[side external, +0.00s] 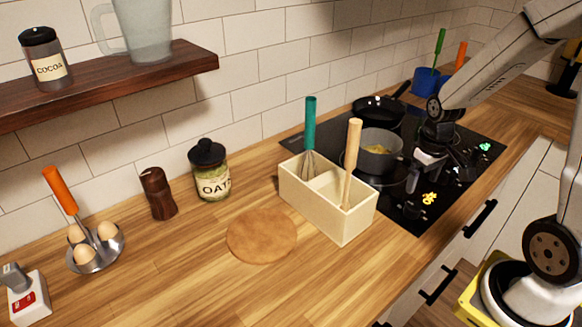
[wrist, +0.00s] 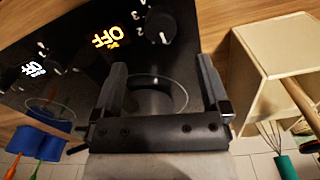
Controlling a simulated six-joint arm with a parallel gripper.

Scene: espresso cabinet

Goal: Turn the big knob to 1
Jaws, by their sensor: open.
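In the wrist view, the black big knob (wrist: 160,26) stands on the dark hob panel near the top, with white numerals around it and a pale pointer line. A yellow display (wrist: 110,37) beside it reads OFF. My gripper (wrist: 160,66) is open and empty, its two fingers spread apart below the knob in the picture and not touching it. In the side view, my gripper (side external: 440,172) hangs over the front part of the hob (side external: 405,215), beside the grey pot. The knob is hard to tell from my dark gripper there.
A second knob and a white OFF display (wrist: 34,70) lie to the left in the wrist view. A grey pot (side external: 380,160) and a black pan (side external: 378,110) stand on the hob. A wooden utensil box (side external: 325,212) stands beside the hob. A blue holder (side external: 425,85) stands behind.

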